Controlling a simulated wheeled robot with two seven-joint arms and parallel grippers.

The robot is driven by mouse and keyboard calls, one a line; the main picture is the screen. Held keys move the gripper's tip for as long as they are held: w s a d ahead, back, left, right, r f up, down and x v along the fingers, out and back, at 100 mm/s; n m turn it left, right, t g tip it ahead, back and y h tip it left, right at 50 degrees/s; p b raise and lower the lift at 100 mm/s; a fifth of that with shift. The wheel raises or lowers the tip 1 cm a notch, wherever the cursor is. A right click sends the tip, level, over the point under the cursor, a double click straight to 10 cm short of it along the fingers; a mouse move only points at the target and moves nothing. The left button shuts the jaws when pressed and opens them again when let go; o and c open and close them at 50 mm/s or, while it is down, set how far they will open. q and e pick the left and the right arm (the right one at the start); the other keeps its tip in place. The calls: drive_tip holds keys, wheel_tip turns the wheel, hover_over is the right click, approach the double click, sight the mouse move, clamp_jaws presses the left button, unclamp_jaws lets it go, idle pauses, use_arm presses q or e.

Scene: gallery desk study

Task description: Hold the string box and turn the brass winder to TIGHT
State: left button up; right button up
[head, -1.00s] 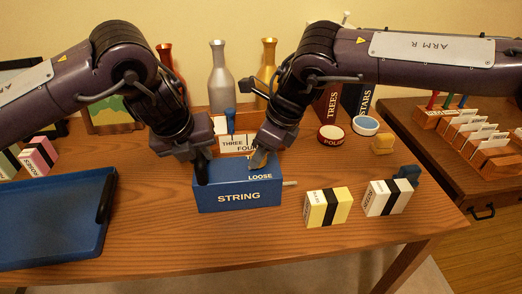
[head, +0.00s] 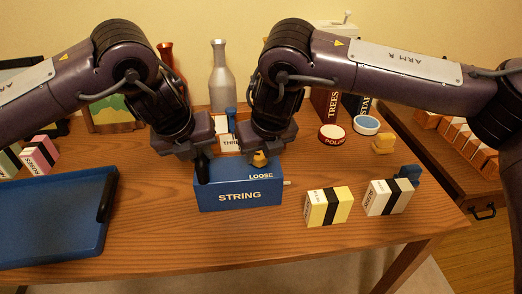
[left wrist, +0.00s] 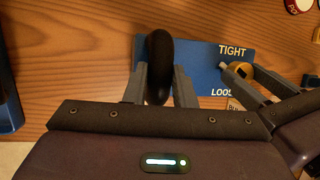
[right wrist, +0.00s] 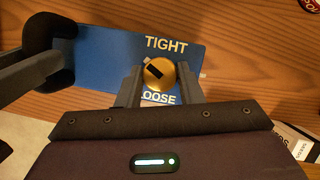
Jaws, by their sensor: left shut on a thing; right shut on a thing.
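The blue string box (head: 236,197) sits on the wooden desk, marked STRING on its front and LOOSE and TIGHT on its top. My left gripper (left wrist: 159,80) is shut on the box's black upright handle (left wrist: 159,55), at the box's left end. My right gripper (right wrist: 159,85) is shut on the round brass winder (right wrist: 165,82) on the box's top, between the two words. A dark bar on the winder slants toward the upper left in the right wrist view. In the head view my right gripper (head: 260,158) mostly hides the winder. A short pale rod (head: 287,182) sticks out of the box's right side.
A blue tray (head: 105,212) lies to the left. A yellow box (head: 328,206) and a white seed box (head: 389,197) stand to the right. Bottles, books and round tins stand behind. The desk in front of the string box is clear.

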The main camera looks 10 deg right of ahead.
drive_tip(key=m+h, duration=0.1)
drive_tip(key=m, duration=0.3)
drive_tip(key=shift+a+m+h, duration=0.2)
drive_tip(key=shift+m+h, duration=0.1)
drive_tip(key=shift+h, duration=0.1)
drive_tip(key=shift+a+m+h, duration=0.1)
drive_tip(key=shift+m+h, duration=0.6)
drive_tip(key=shift+m, duration=1.3)
drive_tip(key=o, duration=1)
drive_tip(key=v, duration=1.2)
drive_tip(key=shift+w+a, duration=0.1)
drive_tip(key=shift+w, duration=0.05)
